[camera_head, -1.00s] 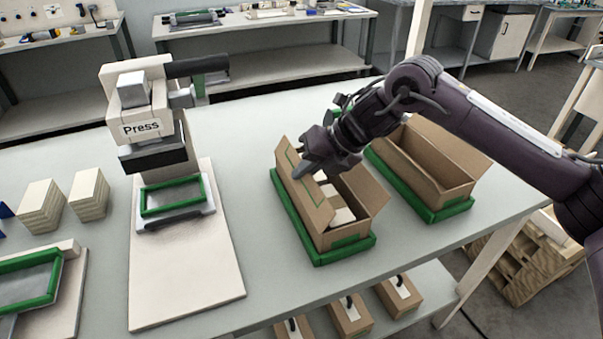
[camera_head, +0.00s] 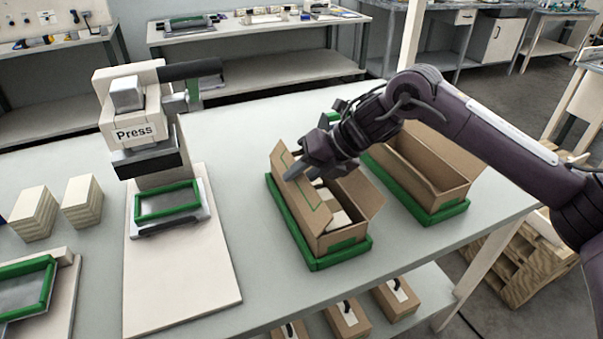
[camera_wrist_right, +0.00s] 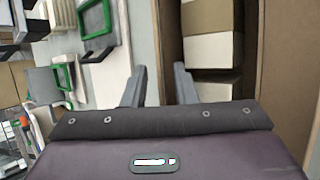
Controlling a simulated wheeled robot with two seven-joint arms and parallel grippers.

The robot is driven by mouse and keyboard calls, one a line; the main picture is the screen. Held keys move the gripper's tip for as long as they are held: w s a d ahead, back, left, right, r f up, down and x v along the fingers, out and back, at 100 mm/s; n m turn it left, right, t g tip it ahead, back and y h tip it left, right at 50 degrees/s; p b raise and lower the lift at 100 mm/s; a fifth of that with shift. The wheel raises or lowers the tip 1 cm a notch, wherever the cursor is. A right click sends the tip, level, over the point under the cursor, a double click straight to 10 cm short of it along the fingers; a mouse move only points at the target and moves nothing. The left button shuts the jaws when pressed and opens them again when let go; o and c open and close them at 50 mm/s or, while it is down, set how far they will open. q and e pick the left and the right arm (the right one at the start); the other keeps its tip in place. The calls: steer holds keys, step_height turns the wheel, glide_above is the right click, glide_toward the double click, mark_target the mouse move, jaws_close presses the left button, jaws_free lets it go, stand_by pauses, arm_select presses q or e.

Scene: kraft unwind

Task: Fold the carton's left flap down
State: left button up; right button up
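The carton (camera_head: 345,240) stands open in a green tray, with pale blocks and brown pieces inside. Its left flap (camera_head: 306,198), marked with a green outline, stands up and leans outward to the left. The right flap (camera_head: 367,194) also stands open. My right gripper (camera_head: 290,170) is at the far upper part of the left flap. In the right wrist view its two fingers (camera_wrist_right: 158,88) are apart, with a brown strip of the carton between them. I cannot tell whether they touch the flap. My left gripper is not in view.
A second open carton (camera_head: 440,178) stands in a green tray to the right. Table space between the press board and the carton is clear.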

steer(key=v, duration=0.7)
steer(key=shift+d+r+b, duration=0.25)
steer(key=shift+r+b, duration=0.05)
steer(key=shift+b, duration=0.1)
